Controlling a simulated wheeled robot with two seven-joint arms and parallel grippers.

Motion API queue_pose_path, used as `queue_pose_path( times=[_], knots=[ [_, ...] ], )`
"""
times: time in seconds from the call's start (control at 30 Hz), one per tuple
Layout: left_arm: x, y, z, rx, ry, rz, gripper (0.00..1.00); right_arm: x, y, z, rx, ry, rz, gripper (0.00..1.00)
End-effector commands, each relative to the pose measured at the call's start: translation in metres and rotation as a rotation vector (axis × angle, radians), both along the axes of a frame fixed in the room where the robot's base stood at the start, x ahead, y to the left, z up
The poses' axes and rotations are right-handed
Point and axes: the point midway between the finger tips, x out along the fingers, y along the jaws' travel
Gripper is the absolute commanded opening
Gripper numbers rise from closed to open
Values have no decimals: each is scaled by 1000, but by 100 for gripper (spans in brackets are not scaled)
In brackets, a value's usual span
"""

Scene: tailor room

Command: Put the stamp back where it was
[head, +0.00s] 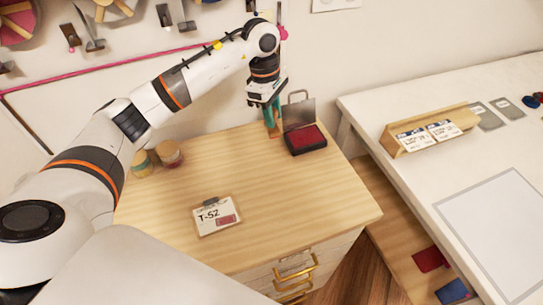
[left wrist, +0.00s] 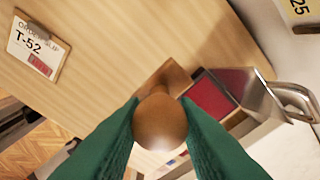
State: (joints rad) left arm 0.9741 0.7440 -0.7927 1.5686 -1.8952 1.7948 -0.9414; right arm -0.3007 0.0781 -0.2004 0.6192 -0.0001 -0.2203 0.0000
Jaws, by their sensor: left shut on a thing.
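My left gripper (head: 270,112) reaches over the back of the wooden cabinet. Its green fingers are shut on the stamp, whose round brown wooden handle (left wrist: 160,122) shows between them in the left wrist view. In the head view the stamp's brown base (head: 274,131) shows just below the fingers, beside the ink pad. I cannot tell whether the base touches the cabinet top. The open ink pad (head: 305,138), red with a dark case, sits just right of the stamp; it also shows in the left wrist view (left wrist: 212,96). My right gripper is not in view.
A clipboard card marked T-52 (head: 215,216) with a red stamp mark lies on the cabinet top (head: 290,200). Two jars (head: 168,153) stand at the left back. A white table (head: 400,110) with a card holder (head: 428,130) is at the right. The cabinet's middle is clear.

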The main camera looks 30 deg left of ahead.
Motion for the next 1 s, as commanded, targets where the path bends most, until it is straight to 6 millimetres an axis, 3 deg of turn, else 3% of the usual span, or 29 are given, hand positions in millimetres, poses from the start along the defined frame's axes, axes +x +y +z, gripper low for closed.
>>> queue_pose_path(
  times=[0.3,0.73,1.0],
  knots=[
    [2,3,-48,0,5,47,4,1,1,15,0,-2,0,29],
    [2,2,-95,0,4,44,4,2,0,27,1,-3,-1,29],
    [3,3,-101,1,-1,43,4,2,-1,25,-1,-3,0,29]
  ],
)
